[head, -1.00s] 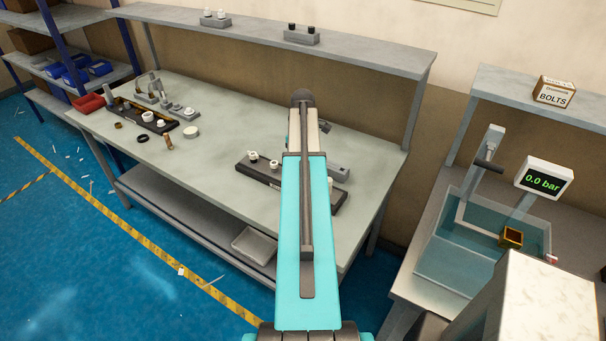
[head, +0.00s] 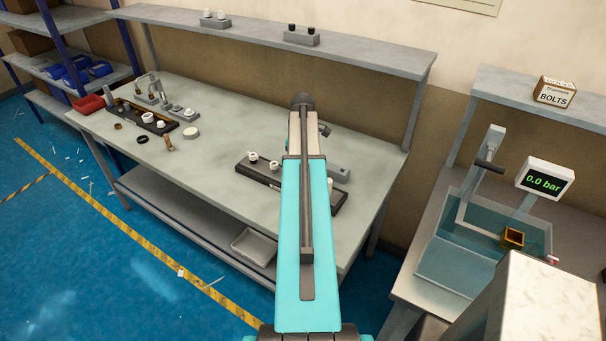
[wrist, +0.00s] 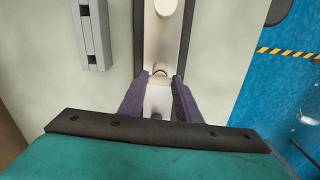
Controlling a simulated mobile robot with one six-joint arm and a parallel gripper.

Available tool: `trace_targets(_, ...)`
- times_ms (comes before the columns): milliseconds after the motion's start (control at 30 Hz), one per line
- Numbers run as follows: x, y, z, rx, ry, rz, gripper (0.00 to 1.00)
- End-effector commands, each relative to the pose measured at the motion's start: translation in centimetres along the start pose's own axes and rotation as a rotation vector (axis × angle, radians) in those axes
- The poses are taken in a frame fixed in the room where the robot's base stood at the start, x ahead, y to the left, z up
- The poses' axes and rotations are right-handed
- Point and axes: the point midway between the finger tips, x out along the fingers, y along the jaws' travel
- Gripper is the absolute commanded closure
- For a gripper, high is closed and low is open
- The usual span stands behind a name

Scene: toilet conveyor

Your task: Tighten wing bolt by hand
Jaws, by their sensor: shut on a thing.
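In the wrist view, the two dark fingers of my gripper (wrist: 161,80) reach over a pale metal strip set in a dark-edged fixture (wrist: 190,22). They are shut on a small light piece with a curved edge (wrist: 159,71), which looks like the wing bolt. Its wings and shaft cannot be made out clearly. In the head view, my raised arm hides the gripper and the middle of the fixture. The fixture's left end (head: 243,170) shows on the bench. A white round part (wrist: 166,7) stands on the strip beyond the fingertips.
A grey block (wrist: 93,40) lies beside the fixture on the bench (head: 215,178). Another dark fixture with small parts stands at the bench's far left, near a red bin (head: 90,104). A water tank (head: 450,262) and a display reading 0.0 bar (head: 544,181) are on the right.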

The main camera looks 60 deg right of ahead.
Motion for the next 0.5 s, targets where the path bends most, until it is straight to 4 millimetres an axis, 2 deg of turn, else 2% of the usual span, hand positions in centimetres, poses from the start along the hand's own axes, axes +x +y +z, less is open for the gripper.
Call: trace_targets(500,-0.02,0.01,-0.01,0.317,0.000,0.000,0.89)
